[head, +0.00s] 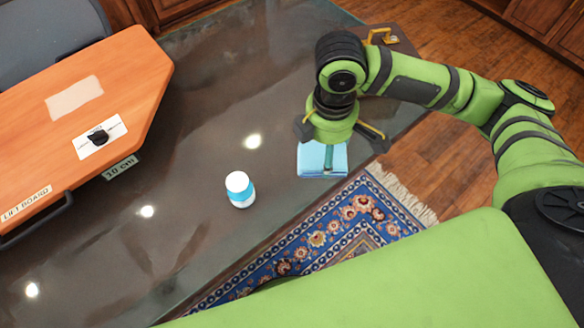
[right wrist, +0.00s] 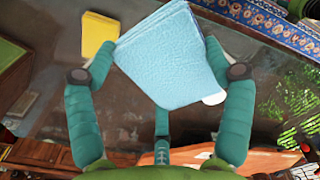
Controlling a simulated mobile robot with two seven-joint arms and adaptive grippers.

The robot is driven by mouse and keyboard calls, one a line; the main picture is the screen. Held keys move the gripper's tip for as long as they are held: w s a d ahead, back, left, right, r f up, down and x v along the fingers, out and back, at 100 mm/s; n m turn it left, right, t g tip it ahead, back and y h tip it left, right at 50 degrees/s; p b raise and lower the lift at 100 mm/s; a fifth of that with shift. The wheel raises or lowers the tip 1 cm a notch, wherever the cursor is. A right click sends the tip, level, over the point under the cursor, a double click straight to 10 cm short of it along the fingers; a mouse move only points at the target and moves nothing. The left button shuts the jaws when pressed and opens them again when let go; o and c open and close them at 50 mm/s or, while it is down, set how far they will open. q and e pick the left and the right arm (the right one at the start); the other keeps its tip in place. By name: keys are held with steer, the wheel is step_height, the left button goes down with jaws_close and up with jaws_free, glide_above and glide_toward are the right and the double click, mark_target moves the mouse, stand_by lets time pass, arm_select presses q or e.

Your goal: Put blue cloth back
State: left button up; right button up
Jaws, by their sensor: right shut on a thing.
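The folded light-blue cloth (head: 312,160) shows below my right gripper (head: 340,142) in the head view, near the table's right edge. In the right wrist view the cloth (right wrist: 172,55) is large and sits between the green fingers of my right gripper (right wrist: 160,72), which is shut on it. The cloth keeps a flat, folded block shape and looks tilted in that view. The head view does not clearly show whether it touches the table. My left gripper is not in view.
A white bottle with a blue band (head: 240,189) stands on the dark glossy table (head: 200,120). An orange lift board (head: 110,95) is at left. A yellow block (right wrist: 98,36) lies beyond the cloth. A patterned rug (head: 345,225) lies on the floor beside the table.

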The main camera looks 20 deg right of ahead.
steer(key=f+n, duration=0.1)
steer(key=n, duration=0.1)
steer(key=s+f+n+b, duration=0.1)
steer(key=n, duration=0.1)
steer(key=s+a+f+n, duration=0.1)
steer(key=f+n, duration=0.1)
steer(key=n, duration=0.2)
glide_above(285, 169)
steer(key=f, duration=0.7)
steer(key=shift+s+d+f, duration=0.1)
steer(key=shift+s+d, duration=0.1)
steer(key=shift+s, duration=0.15)
steer(key=shift+w+a+f, duration=0.2)
steer(key=shift+w+f, duration=0.1)
steer(key=shift+w, duration=0.05)
step_height(285, 169, down, 4)
steer(key=shift+r+p, duration=0.1)
steer(key=shift+p, duration=0.35)
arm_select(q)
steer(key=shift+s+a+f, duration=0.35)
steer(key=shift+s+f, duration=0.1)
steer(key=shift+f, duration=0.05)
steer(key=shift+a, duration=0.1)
arm_select(e)
steer(key=shift+f, duration=0.2)
steer(key=o, duration=0.9)
